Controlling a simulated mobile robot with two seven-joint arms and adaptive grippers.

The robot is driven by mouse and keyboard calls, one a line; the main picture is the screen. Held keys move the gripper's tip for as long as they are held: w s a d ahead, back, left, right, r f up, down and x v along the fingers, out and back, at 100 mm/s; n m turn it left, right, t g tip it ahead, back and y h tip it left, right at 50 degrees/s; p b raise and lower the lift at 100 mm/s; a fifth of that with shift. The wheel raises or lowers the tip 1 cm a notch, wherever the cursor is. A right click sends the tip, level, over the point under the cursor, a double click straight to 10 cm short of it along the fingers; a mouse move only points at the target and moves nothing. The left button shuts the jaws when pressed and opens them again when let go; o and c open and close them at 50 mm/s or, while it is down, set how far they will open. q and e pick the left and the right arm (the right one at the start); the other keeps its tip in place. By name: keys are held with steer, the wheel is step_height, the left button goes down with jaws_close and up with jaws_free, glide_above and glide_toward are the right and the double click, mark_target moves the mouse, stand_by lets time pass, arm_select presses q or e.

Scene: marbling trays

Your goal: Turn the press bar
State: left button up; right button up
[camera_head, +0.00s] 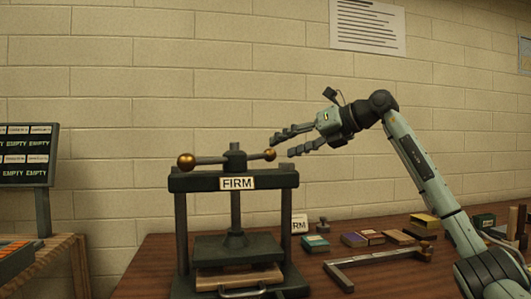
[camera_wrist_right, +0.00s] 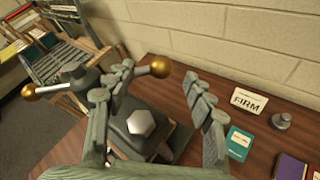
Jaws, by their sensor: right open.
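The press (camera_head: 234,182) is a dark frame with a FIRM label, standing on the wooden table. Its press bar (camera_head: 211,159) lies roughly level across the top of the screw, with a brass ball on each end. My right gripper (camera_head: 282,146) is open and empty, its fingers pointing left, close to the bar's right ball (camera_head: 269,154). In the right wrist view that ball (camera_wrist_right: 160,67) appears between the open fingertips (camera_wrist_right: 161,74); whether they touch it I cannot tell. The other ball (camera_wrist_right: 28,91) is at the far left there. My left gripper is out of view.
A rack with an EMPTY board (camera_head: 27,155) stands left.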

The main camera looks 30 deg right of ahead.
mark_target(272, 151)
steer(key=x, duration=0.5)
steer(key=shift+p, duration=0.3)
steer(key=shift+w+a+f, duration=0.2)
steer(key=shift+w+a, duration=0.05)
steer(key=shift+w, duration=0.1)
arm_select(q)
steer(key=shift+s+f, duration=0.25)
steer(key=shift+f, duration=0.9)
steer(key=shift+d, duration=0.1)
arm_select(e)
steer(key=shift+c, duration=0.5)
steer(key=c, duration=0.7)
steer(key=shift+f, duration=0.1)
jaws_close()
